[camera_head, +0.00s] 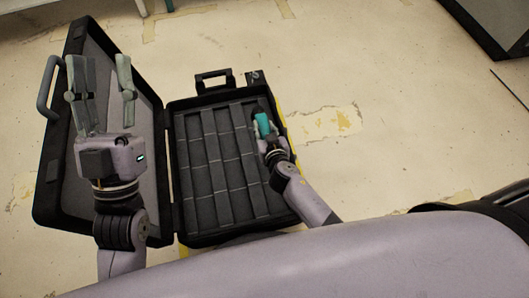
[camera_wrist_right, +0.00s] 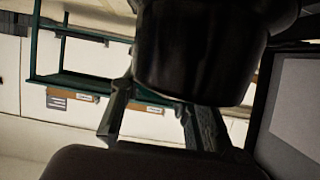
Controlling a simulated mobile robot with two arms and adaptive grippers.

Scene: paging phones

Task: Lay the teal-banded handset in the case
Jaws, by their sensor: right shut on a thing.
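The black case (camera_head: 206,238) lies open on the floor, its lid (camera_head: 62,195) folded to the left and its grey tray of long slots on the right. My right gripper (camera_head: 264,132) is shut on the teal-banded handset (camera_head: 263,124), at the right side of the tray. Only the teal part shows clearly; whether the handset touches the tray I cannot tell. In the right wrist view, a large dark body blocks much of the picture, with the gripper's fingers (camera_wrist_right: 160,122) beyond it. My left gripper (camera_head: 99,62) is open and empty in front of the lid.
The case handle (camera_head: 214,76) points to the far side. The visible slots left of the handset look empty. Bare, stained floor (camera_head: 390,110) is free to the right. A dark-edged object (camera_head: 490,25) stands at the top right. A teal-framed rack (camera_wrist_right: 75,82) shows in the right wrist view.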

